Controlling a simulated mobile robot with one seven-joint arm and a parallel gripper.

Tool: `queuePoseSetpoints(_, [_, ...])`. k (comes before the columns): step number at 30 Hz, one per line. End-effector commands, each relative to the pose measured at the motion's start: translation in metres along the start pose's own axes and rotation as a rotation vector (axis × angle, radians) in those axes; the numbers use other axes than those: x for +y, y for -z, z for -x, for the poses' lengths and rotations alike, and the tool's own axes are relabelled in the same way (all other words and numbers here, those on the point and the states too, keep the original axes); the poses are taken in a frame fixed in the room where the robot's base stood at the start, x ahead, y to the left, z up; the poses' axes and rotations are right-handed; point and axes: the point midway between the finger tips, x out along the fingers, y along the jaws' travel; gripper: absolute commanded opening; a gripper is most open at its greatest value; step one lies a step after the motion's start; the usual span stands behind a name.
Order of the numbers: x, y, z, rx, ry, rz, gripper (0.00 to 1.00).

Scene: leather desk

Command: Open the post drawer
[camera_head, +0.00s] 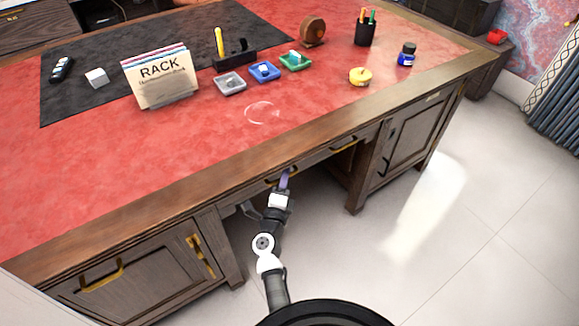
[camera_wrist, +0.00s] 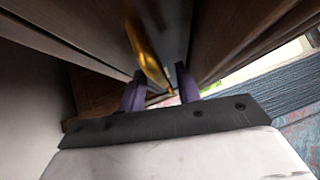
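The desk (camera_head: 330,140) has a row of dark wood drawer fronts under its front edge, and none shows a readable label marking the post drawer. My gripper (camera_head: 284,179) is at the desk's front, at a drawer with a brass handle (camera_head: 272,182). In the wrist view its two purple fingers (camera_wrist: 161,90) stand apart, with the brass handle (camera_wrist: 148,55) running between them. A gap shows around the handle, and I cannot tell whether either finger touches it. The drawer front (camera_wrist: 175,25) appears flush with the desk.
A left cabinet (camera_head: 150,270) and a right cabinet (camera_head: 415,135) flank the kneehole. A letter rack (camera_head: 160,80) and small items stand on the red top. The floor (camera_head: 460,240) in front is clear.

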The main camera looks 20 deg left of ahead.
Motion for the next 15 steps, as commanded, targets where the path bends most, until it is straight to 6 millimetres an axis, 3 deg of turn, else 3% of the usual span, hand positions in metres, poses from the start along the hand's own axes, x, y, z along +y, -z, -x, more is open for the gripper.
queuePoseSetpoints(12, [-0.0013,-0.0018,0.0012,0.0,0.0,0.0,0.33])
queuePoseSetpoints(15, [-0.0013,-0.0018,0.0011,0.0,0.0,0.0,0.22])
